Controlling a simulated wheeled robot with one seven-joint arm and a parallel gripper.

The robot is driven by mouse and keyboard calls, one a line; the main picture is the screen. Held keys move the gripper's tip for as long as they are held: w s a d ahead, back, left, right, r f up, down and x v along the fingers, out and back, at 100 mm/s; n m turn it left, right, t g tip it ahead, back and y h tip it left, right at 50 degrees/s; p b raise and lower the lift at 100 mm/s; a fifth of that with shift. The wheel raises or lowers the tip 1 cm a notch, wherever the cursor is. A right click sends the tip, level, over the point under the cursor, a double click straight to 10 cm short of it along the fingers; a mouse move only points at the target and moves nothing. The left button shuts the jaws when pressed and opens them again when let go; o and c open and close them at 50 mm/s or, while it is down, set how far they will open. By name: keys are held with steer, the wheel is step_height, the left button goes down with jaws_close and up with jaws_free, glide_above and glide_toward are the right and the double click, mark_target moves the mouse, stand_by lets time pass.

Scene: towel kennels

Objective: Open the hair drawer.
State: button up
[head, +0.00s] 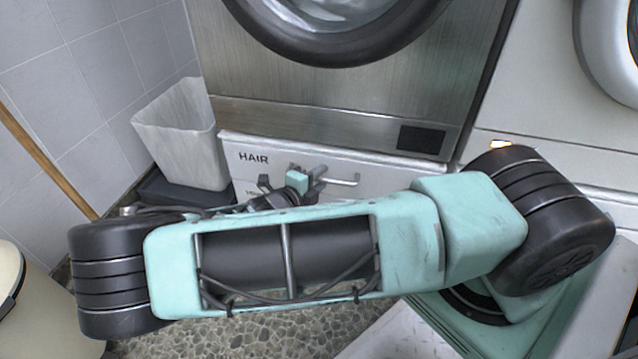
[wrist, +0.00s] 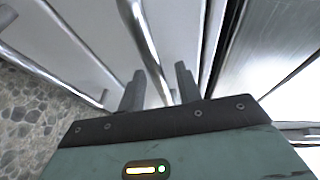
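The hair drawer (head: 265,165) is a white front lettered "HAIR" under the steel machine in the head view. It looks shut. Its metal bar handle (head: 345,181) shows partly, beside my gripper (head: 312,180). In the wrist view the handle (wrist: 146,40) runs down between the two dark fingers of my gripper (wrist: 160,88). A gap shows on each side of the bar, so the fingers are open around it. My arm hides much of the drawer's lower part in the head view.
Another bar handle (wrist: 50,70) on a lower front shows in the wrist view. A pale bin (head: 180,140) stands left of the drawer. A wooden pole (head: 45,160) leans at the left. Pebbled floor (head: 300,335) lies in front.

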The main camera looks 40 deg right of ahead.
steer(key=shift+d, duration=0.1)
jaws_close()
steer(key=s+a+p, duration=0.4)
steer(key=s+a, duration=0.7)
steer(key=a, duration=0.3)
steer(key=s+a+p, duration=0.5)
steer(key=s+a, duration=0.6)
steer(key=a, duration=0.3)
steer(key=shift+a+p, duration=0.3)
jaws_free()
